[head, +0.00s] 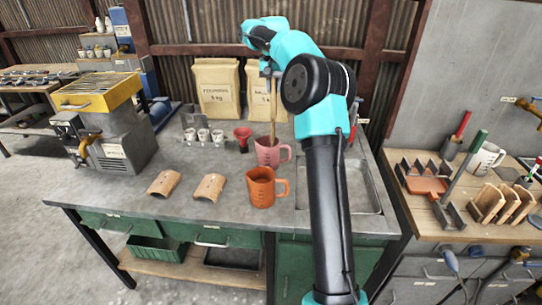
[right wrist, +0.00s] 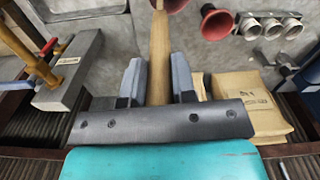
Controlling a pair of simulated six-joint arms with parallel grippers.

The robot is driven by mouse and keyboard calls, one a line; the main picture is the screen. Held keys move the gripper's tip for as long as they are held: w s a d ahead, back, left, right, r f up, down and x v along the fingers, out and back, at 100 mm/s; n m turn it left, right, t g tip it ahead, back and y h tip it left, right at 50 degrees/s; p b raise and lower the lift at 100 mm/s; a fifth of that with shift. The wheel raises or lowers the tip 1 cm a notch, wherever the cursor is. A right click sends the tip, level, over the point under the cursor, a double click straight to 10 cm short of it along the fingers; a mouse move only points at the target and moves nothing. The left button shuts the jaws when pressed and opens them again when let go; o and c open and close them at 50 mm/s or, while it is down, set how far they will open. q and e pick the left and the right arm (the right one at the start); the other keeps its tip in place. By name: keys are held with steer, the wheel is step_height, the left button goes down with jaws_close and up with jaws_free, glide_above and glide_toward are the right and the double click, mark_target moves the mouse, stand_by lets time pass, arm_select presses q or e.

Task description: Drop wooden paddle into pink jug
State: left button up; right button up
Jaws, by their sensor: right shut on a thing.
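The pink jug (head: 267,155) stands upright on the grey bench, its handle to the right; a bit of it shows at the top edge of the right wrist view (right wrist: 175,5). The wooden paddle (head: 274,112) hangs nearly upright above it, its lower end at the jug's mouth in the head view; how deep it reaches is hidden. My right gripper (head: 268,72) is shut on the paddle's upper part, high above the jug. In the right wrist view the paddle (right wrist: 159,55) runs between the two fingers (right wrist: 158,85). My left gripper is not in view.
An orange jug (head: 261,190) stands just in front of the pink one. A red funnel (head: 243,138) and small white cups (head: 204,136) stand to the left. Paper bags (head: 216,85) stand behind; a sink (head: 362,190) lies right. Two curved wooden pieces (head: 210,187) lie front left.

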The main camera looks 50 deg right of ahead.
steer(key=shift+f, duration=0.2)
steer(key=shift+f, duration=2.8)
steer(key=o, duration=1)
